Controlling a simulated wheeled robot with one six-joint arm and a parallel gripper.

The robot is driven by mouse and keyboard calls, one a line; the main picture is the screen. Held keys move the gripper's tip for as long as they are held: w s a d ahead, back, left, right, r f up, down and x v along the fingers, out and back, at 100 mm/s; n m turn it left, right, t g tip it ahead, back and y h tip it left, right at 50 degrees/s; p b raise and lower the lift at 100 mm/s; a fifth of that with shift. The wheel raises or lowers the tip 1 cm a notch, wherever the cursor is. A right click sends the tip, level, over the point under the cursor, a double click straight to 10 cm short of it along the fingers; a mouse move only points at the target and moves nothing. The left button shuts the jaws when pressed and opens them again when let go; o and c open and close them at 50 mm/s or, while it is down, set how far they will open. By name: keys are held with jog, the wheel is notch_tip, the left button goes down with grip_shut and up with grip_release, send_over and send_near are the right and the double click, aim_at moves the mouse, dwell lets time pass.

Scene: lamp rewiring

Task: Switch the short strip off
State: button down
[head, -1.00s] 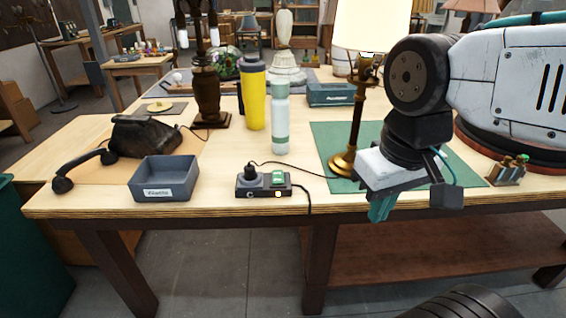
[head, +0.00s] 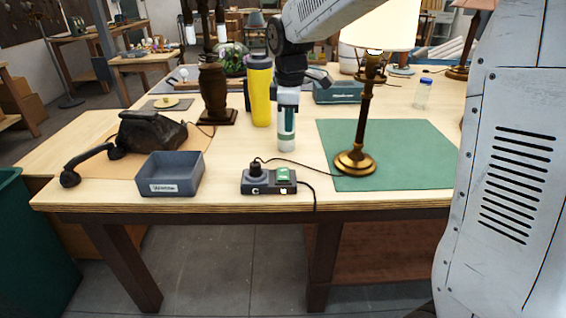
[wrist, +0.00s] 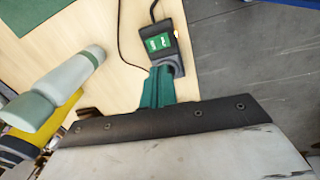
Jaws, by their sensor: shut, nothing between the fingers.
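The short strip (head: 268,188) is a dark block near the front edge of the table, with a black plug (head: 256,170) at its left and a green rocker switch (head: 283,174) at its right. In the wrist view, the strip (wrist: 179,25) shows its green switch (wrist: 158,43) and a small amber spot on its side. My gripper (wrist: 157,86) has its teal fingers shut and empty, overlapping the strip's near end in that view; I cannot tell contact there. In the head view, my gripper (head: 287,116) appears behind the strip, overlapping the pale bottle (head: 287,143).
A yellow tumbler (head: 260,92) stands beside the bottle. A brass lamp (head: 362,120) stands on a green mat (head: 420,150) at the right. A grey tray (head: 170,175) and an old black telephone (head: 148,133) are at the left. A cord runs from the plug toward the lamp.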

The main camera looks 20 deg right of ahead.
aim_at(283, 170)
jog(key=w, duration=0.1)
jog(key=w+f, duration=0.1)
jog(key=w+n, duration=0.1)
jog(key=shift+a+f, duration=0.25)
jog(key=shift+f, duration=0.1)
jog(key=shift+f, duration=0.1)
jog(key=f, duration=0.4)
jog(key=w+f, duration=0.1)
jog(key=f, duration=0.8)
jog(key=shift+w+d+f, duration=0.25)
jog(key=shift+f, duration=0.1)
